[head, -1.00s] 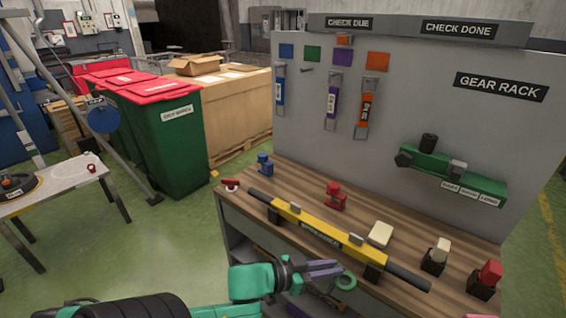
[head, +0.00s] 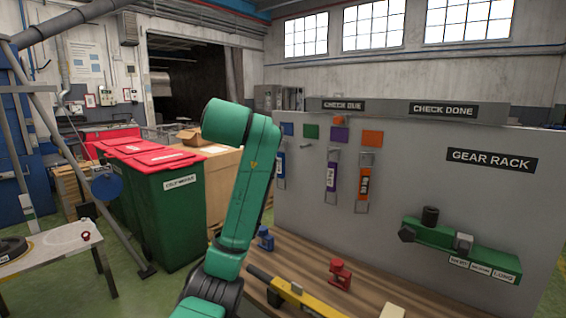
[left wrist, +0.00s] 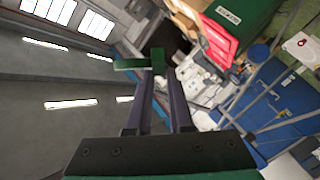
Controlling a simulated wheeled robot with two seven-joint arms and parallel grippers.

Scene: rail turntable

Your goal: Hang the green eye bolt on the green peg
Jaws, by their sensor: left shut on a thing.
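The green eye bolt (left wrist: 130,64) is at the fingertips of my left gripper (left wrist: 153,74), which is shut on it in the left wrist view. It is seen edge-on there, so its ring opening does not show. In the head view my left arm stands raised in the middle, and its gripper and the eye bolt are not visible. A small bare peg (head: 306,146) sticks out of the grey board just under a green square (head: 311,131), to the right of my arm. My right gripper is in neither view.
Tags hang left (head: 280,166), centre (head: 331,172) and right (head: 364,184) on the board (head: 400,150). The wooden bench (head: 315,255) below carries a blue part (head: 265,239), a red part (head: 340,274) and a yellow bar (head: 310,301). Bins (head: 168,215) stand at left.

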